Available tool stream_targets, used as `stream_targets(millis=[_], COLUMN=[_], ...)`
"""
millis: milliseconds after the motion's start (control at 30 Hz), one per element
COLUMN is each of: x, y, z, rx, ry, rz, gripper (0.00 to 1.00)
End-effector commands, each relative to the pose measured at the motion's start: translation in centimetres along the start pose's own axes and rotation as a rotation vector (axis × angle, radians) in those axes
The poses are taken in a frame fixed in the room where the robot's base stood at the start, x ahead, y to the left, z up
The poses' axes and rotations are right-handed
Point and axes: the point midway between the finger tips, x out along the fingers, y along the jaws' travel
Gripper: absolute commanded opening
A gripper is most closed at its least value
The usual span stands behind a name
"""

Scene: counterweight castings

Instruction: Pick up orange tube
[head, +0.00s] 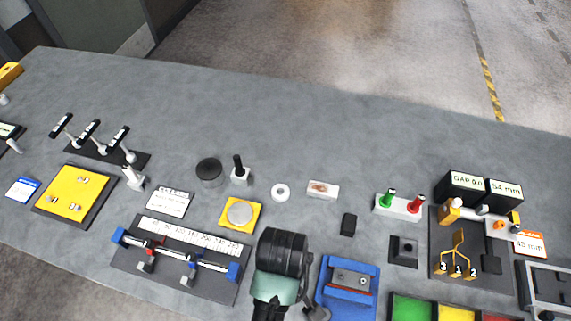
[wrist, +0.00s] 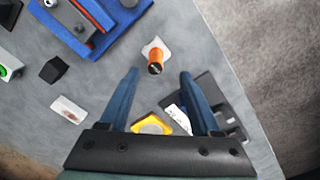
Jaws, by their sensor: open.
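The orange tube (wrist: 156,60) shows in the wrist view as a short orange cylinder with a dark end, on a white square base (wrist: 152,46). My gripper (wrist: 160,73) is open, its two blue fingers apart. The tube appears between the fingertips in the picture, and neither finger visibly touches it. How far below the fingertips it lies is hard to tell. In the head view my arm covers the spot, so the tube and my fingers are hidden there.
A blue fixture (head: 347,287) stands right of my arm. A yellow plate with a silver disc (head: 241,214) and a ruler rail fixture (head: 180,262) stand left. A white block (head: 323,190), white ring (head: 280,192) and black block (head: 348,224) lie nearby. The table's far side is clear.

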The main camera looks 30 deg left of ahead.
Motion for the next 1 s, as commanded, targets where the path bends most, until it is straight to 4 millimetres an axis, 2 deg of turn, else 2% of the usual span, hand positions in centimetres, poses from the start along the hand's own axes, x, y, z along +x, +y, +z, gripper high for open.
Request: stream_targets(millis=[100,367,700,1000], x=[1.2,2.8,6.6,7.0], y=[0.0,0.3,0.7,0.7], z=[0.0,-0.1,-0.3,-0.3], rx=[0.001,0.002,0.002,0.002], ry=[-0.001,-0.002,0.001,0.002], rz=[0.0,-0.001,0.001,0.002], gripper=[0.64,0.64,0.64,0.62])
